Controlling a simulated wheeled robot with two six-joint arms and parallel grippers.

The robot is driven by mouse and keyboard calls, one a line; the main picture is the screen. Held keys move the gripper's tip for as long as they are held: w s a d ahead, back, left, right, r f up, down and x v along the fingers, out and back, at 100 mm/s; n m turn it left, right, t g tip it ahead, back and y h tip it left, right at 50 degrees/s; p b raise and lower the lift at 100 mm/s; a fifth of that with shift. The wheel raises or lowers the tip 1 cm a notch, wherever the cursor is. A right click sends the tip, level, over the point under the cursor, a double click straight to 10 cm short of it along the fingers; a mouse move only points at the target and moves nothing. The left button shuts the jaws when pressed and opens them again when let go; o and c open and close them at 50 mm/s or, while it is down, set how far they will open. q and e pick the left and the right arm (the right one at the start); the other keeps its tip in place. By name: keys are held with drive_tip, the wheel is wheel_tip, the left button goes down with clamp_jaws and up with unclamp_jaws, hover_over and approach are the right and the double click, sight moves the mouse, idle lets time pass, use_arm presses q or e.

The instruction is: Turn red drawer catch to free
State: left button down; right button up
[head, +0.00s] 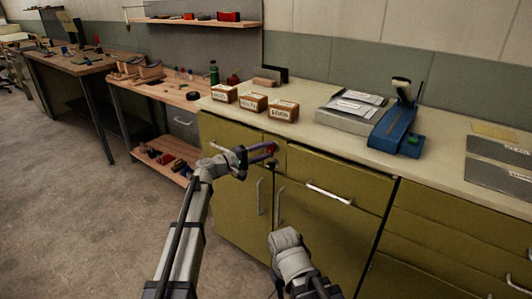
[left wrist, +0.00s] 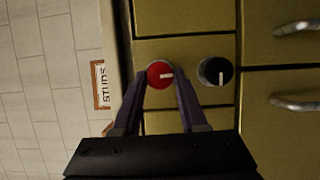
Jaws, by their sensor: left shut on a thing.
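The red drawer catch (left wrist: 160,74) is a round red knob with a white mark on the olive cabinet front. In the left wrist view its mark points right, toward the black knob. My left gripper (left wrist: 164,80) has its two purple fingers on either side of the red catch and is shut on it. In the head view my left gripper (head: 272,150) reaches the cabinet front just under the counter, and the catch is mostly hidden. A black knob (left wrist: 215,72) sits close beside the catch, its white mark pointing down in the left wrist view.
My right arm (head: 292,258) shows low in the head view, with no fingers visible. Bar handles (head: 329,193) stick out from the cabinet front. The counter (head: 330,134) above holds labelled boxes (head: 283,110) and a blue device (head: 398,130). Floor at left is clear.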

idle(0.3)
use_arm(q)
drive_tip(key=shift+c, duration=2.4)
unclamp_jaws()
drive_tip(key=v, duration=0.8)
drive_tip(key=shift+w, duration=0.1)
drive_tip(key=shift+d+f, duration=0.1)
drive_tip(key=shift+d, duration=0.05)
